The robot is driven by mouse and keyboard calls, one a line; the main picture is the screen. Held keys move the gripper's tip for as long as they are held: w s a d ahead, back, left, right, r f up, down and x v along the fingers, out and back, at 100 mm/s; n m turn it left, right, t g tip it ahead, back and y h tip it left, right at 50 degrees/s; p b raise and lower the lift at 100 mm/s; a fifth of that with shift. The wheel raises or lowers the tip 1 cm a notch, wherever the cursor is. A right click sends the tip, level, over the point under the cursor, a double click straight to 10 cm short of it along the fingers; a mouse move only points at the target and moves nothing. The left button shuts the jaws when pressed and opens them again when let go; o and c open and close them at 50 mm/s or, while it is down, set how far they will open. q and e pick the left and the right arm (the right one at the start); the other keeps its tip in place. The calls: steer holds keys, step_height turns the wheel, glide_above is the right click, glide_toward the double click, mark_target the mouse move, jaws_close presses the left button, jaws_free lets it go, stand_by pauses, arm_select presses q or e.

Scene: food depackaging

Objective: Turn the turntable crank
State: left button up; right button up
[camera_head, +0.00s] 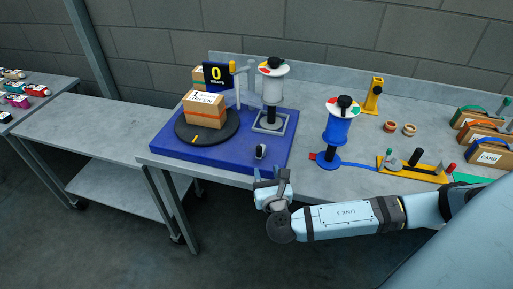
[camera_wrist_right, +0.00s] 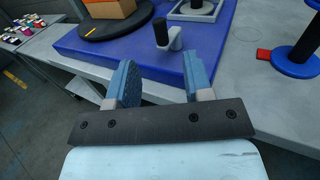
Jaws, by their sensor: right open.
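The turntable (camera_head: 228,140) is a dark round disc with a yellow mark on a blue base (camera_head: 238,165). A cardboard box with an orange band and a "GREEN" label (camera_head: 205,112) sits on it. The crank (camera_head: 260,151) has a black upright knob on a grey arm, near the base's front right. The crank also shows in the right wrist view (camera_wrist_right: 163,36), ahead of the fingers. My right gripper (camera_head: 272,177) is open and empty at the base's front edge, just short of the crank. It also shows in the right wrist view (camera_wrist_right: 160,82). My left gripper is not in view.
A white film roll (camera_head: 272,88) and a blue roll (camera_head: 336,128) stand to the right. A yellow bar fixture (camera_head: 412,168) and labelled boxes (camera_head: 488,152) are further right. A lower grey table (camera_head: 90,135) is left.

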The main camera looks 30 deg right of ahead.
mark_target(260, 150)
steer(key=p+x, duration=0.1)
steer(key=x, duration=0.4)
steer(key=shift+w+d+r, duration=0.15)
steer(key=shift+w, duration=0.25)
steer(key=p+x, duration=0.1)
steer(key=x, duration=0.4)
steer(key=shift+w, duration=0.25)
steer(key=shift+w+d, duration=0.25)
steer(key=shift+w, duration=0.25)
steer(key=shift+c, duration=0.9)
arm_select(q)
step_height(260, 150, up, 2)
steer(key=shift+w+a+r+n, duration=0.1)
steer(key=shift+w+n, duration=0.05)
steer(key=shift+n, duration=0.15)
arm_select(e)
jaws_close()
